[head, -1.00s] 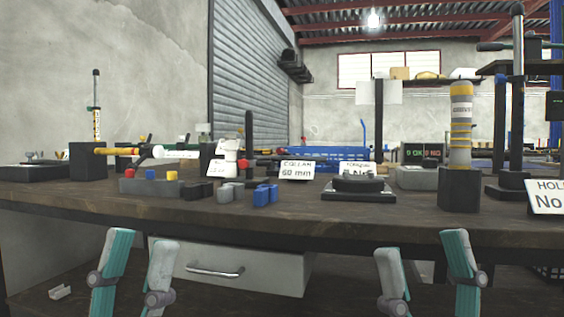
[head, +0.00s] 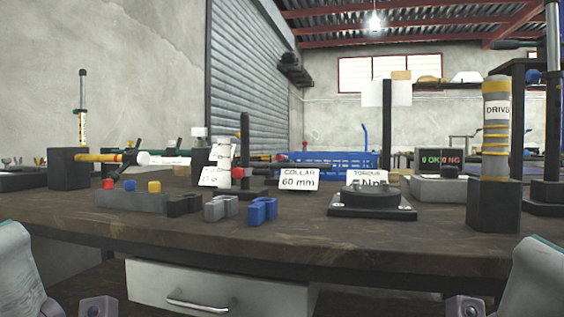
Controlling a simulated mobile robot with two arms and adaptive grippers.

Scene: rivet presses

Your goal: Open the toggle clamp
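I cannot pick out the toggle clamp with certainty. Part of my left gripper (head: 18,270) shows at the lower left corner and part of my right gripper (head: 535,280) at the lower right corner. Both are in front of the bench, apart from everything on it. The frame cuts them off, so their finger gaps are hidden.
The dark bench top (head: 300,230) has a drawer (head: 230,288) below. Grey and blue blocks (head: 263,210), a COLLAR 60 mm sign (head: 298,179), a black round fixture (head: 372,201) and a tall yellow-banded cylinder (head: 497,130) in a black holder stand on it. The bench's front strip is clear.

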